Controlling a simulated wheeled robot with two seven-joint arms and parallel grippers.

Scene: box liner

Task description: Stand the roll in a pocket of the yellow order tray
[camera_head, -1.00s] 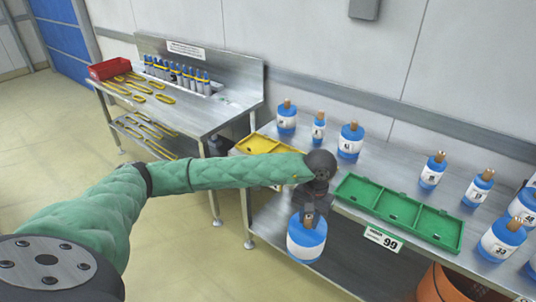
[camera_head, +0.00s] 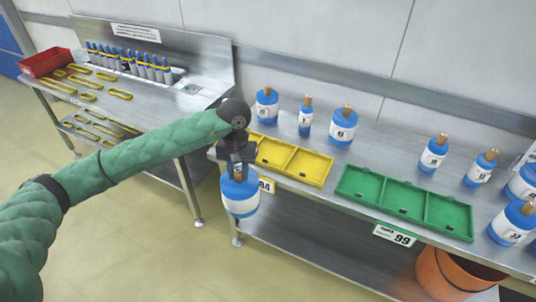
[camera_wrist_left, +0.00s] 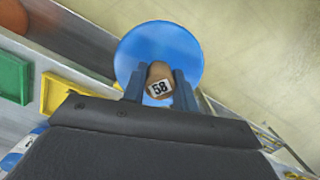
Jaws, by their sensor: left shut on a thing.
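The roll (camera_head: 240,198) is blue with a white band and hangs upright from my left gripper (camera_head: 239,172), in front of the table's front edge. In the left wrist view my left gripper (camera_wrist_left: 159,88) is shut on the roll's brown core end, marked 58, above its round blue top (camera_wrist_left: 135,50). The yellow order tray (camera_head: 318,170) lies on the table just right of and behind the gripper. Two of its pockets show empty; its left part is hidden by my gripper and arm. The yellow tray's corner also shows in the left wrist view (camera_wrist_left: 52,92). My right gripper is not in view.
A green tray (camera_head: 405,208) with empty pockets lies right of the yellow one. Several blue rolls stand behind the trays, including one (camera_head: 343,124) near the yellow tray, and more at right. An orange bin (camera_head: 445,275) stands below. A side bench at left holds yellow loops and a red box (camera_head: 46,62).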

